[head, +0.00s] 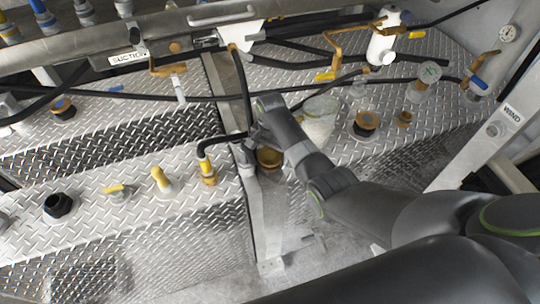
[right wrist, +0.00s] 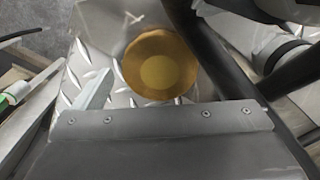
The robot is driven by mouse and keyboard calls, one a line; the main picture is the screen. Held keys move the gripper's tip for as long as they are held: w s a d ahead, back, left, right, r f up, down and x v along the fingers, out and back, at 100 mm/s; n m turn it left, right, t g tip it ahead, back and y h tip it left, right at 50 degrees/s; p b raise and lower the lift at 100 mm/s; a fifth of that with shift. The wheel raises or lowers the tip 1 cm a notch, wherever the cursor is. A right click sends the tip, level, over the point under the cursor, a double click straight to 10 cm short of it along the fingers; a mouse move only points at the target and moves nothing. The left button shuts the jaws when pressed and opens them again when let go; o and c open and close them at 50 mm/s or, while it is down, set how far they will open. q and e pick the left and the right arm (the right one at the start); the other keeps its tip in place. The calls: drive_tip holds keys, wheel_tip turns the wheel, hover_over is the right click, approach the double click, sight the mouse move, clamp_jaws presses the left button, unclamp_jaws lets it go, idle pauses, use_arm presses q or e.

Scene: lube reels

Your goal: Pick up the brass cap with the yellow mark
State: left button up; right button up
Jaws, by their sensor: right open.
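A round brass cap with a yellow disc on its top (right wrist: 160,65) sits in the upper middle of the right wrist view, over bright tread plate. In the head view a brass cap (head: 269,157) shows partly, close beside my right gripper and under my right arm; it looks like the same one. My right gripper (head: 254,142) is open, with nothing seen held between its jaws. It is near the cap, but I cannot tell the exact gap between them. My left gripper is in neither view.
Black hoses (head: 180,98) cross the tread-plate deck. A hose with a brass fitting (head: 209,173) stands just left of the gripper. A clear container (head: 320,118) and another brass-topped cap (head: 366,123) stand to the right. A metal rail (head: 130,43) runs along the back.

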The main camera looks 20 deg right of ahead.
drive_tip(key=c, duration=1.1)
drive_tip(key=shift+r, duration=0.25)
wheel_tip(320, 180, up, 11)
drive_tip(key=b, duration=0.1)
wheel_tip(320, 180, up, 6)
drive_tip(key=r+p, duration=0.1)
drive_tip(key=p, duration=0.4)
hover_over(270, 154)
drive_tip(key=shift+f, duration=0.25)
